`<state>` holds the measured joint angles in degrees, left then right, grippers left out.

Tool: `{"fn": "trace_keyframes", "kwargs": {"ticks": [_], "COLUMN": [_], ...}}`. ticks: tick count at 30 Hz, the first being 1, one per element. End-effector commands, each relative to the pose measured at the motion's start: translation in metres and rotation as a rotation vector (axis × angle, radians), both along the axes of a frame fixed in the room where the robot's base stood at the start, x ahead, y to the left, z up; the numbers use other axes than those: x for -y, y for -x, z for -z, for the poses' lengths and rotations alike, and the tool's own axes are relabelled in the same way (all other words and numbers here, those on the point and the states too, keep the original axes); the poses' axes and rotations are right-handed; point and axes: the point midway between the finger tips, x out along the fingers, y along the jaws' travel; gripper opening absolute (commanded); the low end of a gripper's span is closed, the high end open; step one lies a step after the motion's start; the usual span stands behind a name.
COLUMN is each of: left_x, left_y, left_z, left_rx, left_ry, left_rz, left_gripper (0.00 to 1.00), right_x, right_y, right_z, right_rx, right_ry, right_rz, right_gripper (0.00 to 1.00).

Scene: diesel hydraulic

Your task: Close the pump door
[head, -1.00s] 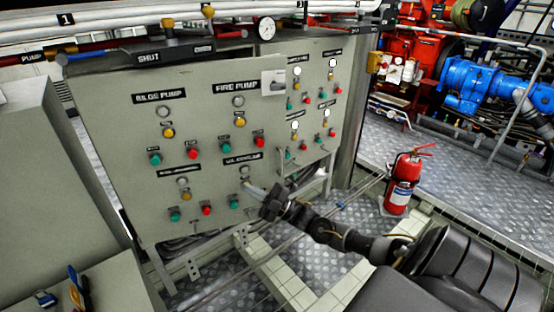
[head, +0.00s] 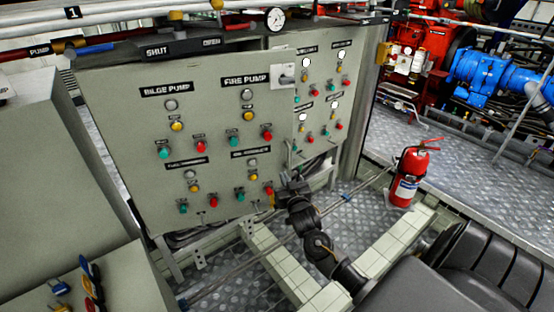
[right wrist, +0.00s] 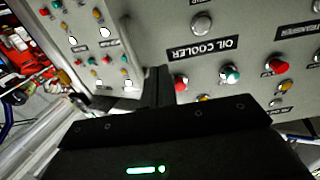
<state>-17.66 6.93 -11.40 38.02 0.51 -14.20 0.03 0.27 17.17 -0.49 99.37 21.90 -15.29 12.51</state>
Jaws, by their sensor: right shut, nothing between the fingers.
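The pump door (head: 215,130) is a large grey panel with BILGE PUMP and FIRE PUMP labels, buttons and lamps. It stands in front of a second grey panel (head: 325,70), with an offset between them at its right edge, so it looks ajar. A latch plate (head: 284,75) sits at its upper right. My right gripper (head: 279,190) is at the door's lower right edge. In the right wrist view the shut, empty fingers (right wrist: 158,87) are near the OIL COOLER label; I cannot tell whether they touch the door. My left gripper is not in view.
A red fire extinguisher (head: 408,176) stands on the floor to the right. A grey cabinet (head: 55,170) stands at the left, with padlocks (head: 58,286) on a lower grey top. Pipes run above the door. Metal floor plates (head: 300,262) lie below.

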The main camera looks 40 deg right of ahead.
Motion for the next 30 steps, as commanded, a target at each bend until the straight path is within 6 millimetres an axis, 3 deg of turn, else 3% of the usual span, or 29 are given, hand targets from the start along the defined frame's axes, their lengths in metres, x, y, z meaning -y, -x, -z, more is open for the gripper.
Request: {"fn": "trace_keyframes", "kwargs": {"ticks": [9, 15, 21, 30], "left_x": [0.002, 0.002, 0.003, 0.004], "left_y": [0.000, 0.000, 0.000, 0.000], "left_z": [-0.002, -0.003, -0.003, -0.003], "left_rx": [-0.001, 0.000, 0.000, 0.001], "left_ry": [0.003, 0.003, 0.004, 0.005], "left_rz": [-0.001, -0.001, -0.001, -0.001], "left_gripper": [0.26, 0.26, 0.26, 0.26], "right_x": [0.026, 0.037, 0.041, 0.042], "right_y": [-0.063, -0.091, -0.103, -0.105], "right_z": [-0.001, -0.001, 0.000, 0.000], "right_rx": [0.000, 0.000, -0.001, 0.000], "right_ry": [0.002, 0.002, 0.002, 0.002], "right_rz": [0.001, 0.000, 0.000, -0.001], "right_gripper": [0.00, 0.00, 0.00, 0.00]}}
